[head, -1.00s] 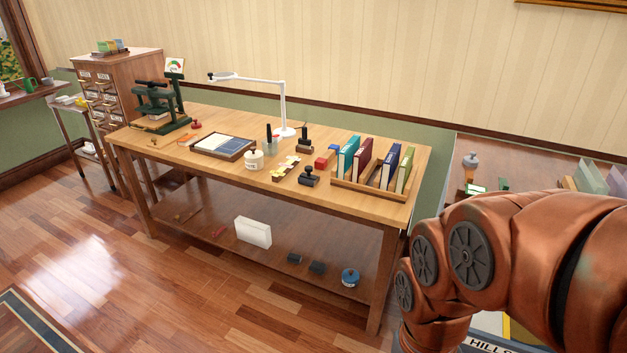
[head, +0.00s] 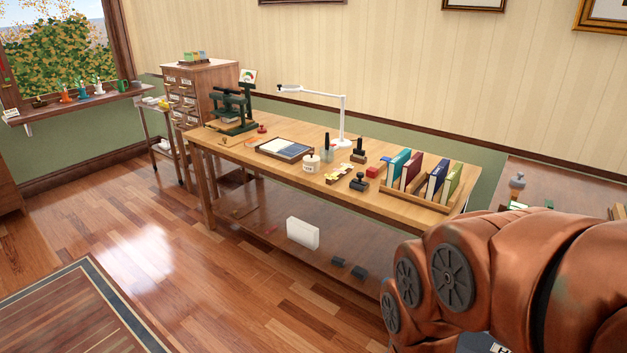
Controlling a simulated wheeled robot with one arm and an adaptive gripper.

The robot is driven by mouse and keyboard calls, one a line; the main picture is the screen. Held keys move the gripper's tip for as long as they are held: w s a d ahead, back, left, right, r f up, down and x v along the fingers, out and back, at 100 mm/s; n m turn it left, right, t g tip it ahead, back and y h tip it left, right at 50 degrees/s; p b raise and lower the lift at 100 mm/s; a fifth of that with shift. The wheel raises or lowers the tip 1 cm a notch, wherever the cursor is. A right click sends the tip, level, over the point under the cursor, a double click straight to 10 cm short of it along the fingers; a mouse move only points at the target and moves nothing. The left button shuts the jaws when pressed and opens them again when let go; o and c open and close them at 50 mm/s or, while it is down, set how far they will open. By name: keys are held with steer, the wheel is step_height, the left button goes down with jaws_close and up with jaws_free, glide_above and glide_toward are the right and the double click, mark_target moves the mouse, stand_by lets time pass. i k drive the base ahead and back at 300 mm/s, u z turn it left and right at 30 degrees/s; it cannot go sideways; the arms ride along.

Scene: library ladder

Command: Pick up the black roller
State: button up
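I cannot single out a black roller with certainty. Two small black things on the wooden workbench (head: 232,150) could be it. One is a low black tool with a knob on top (head: 359,182), near the front edge. The other is an upright black-handled tool (head: 358,151) behind it, near the lamp. Both are too small to tell their exact shape. Nothing holds either one. My orange arm fills the lower right of the head view, but my gripper is not in view.
A rack with several books (head: 422,196) stands right of the black tools. A white lamp (head: 344,122), a jar (head: 311,163) and a tray (head: 284,150) stand nearby. The lower shelf bears a white block (head: 303,233) and dark boxes (head: 338,261). The floor (head: 190,270) in front is clear.

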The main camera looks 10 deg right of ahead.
mark_target(358, 184)
steer(key=u, duration=0.85)
steer(key=i, duration=2.7)
steer(key=z, duration=1.45)
steer(key=i, duration=0.6)
steer(key=z, duration=0.35)
